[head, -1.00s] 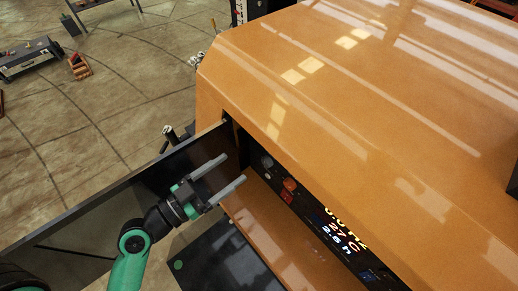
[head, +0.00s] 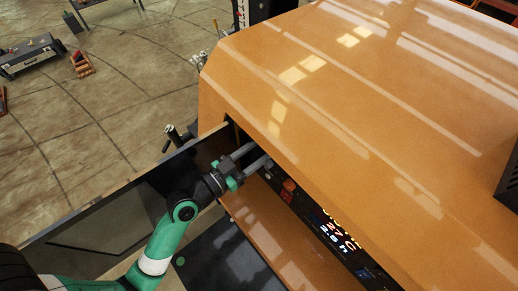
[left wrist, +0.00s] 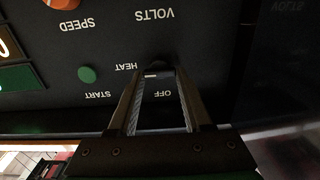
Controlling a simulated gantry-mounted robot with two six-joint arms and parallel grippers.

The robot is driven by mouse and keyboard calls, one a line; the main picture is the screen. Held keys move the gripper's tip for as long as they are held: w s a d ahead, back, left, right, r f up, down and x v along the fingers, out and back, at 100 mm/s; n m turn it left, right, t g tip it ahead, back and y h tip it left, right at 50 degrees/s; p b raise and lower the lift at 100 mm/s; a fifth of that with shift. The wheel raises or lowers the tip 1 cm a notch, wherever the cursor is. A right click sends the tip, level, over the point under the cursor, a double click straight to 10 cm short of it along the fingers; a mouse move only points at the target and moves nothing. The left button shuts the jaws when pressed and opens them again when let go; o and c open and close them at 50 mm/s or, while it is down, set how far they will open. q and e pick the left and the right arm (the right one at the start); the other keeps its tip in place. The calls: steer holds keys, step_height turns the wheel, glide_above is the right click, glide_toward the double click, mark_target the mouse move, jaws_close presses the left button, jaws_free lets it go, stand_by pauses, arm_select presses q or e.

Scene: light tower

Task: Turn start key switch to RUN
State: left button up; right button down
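The start key switch (left wrist: 156,72) shows in the left wrist view as a small dark knob with a pale mark, on the black control panel (left wrist: 215,58). Upside-down labels START, HEAT and OFF sit around it. My left gripper (left wrist: 160,78) has its two fingers apart, one on each side of the switch. I cannot tell whether they touch it. In the head view my left gripper (head: 261,154) reaches under the hood edge to the panel, and the switch is hidden there. My right gripper is not in view.
The orange hood (head: 350,90) overhangs the panel. The open dark door (head: 110,205) stands left of my arm. A lit display (head: 335,235) lies farther right along the panel.

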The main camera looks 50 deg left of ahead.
arm_select(q)
jaws_close()
steer(key=shift+n, duration=0.4)
steer(key=shift+a+n+p, duration=0.1)
steer(key=shift+n+p, duration=1.4)
steer(key=shift+n, duration=2.5)
steer(key=o, duration=0.6)
jaws_free()
